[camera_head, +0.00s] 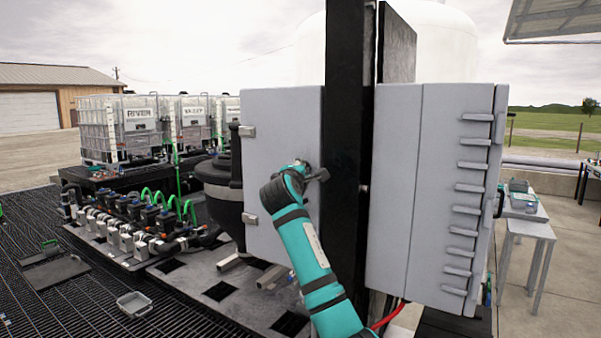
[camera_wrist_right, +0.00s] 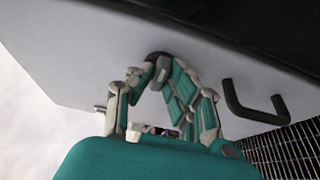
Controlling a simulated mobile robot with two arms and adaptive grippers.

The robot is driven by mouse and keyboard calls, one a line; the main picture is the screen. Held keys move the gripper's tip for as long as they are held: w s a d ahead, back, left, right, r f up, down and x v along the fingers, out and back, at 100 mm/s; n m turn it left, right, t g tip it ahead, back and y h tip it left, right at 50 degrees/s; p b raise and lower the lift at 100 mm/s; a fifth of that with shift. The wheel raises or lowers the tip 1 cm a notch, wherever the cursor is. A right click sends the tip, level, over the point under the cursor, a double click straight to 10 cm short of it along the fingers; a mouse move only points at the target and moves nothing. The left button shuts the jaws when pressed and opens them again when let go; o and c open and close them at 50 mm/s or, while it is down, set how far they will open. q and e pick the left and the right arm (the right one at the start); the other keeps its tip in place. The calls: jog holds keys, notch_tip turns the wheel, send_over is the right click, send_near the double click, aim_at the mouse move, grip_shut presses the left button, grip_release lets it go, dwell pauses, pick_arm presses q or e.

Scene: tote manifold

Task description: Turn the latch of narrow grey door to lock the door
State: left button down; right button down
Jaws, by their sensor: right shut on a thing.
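The narrow grey door (camera_head: 262,165) is the flat grey panel left of the black post in the head view, with hinges on its left edge. It lies flat against its frame as far as I can see. A small black latch (camera_wrist_right: 157,55) sticks out of the grey face in the right wrist view. My right gripper (camera_wrist_right: 157,70) is shut on it, with fingers on both sides. In the head view my right gripper (camera_head: 299,168) is at the door's right part, its fingers mostly hidden by my own wrist. My left gripper is not in view.
A black handle (camera_wrist_right: 252,106) sits on the grey face beside my gripper. A black post (camera_head: 345,110) stands right of the door, then a larger grey cabinet (camera_head: 395,190). A dark tank (camera_head: 222,190) stands left of the door. A grey tray (camera_head: 134,305) lies on the grating.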

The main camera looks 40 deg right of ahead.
jog(key=shift+r, duration=0.25)
jog(key=c, duration=1.4)
grip_release()
jog(key=shift+o, duration=0.6)
jog(key=shift+f, duration=0.2)
jog(key=shift+w, duration=0.1)
jog(key=v, duration=1.2)
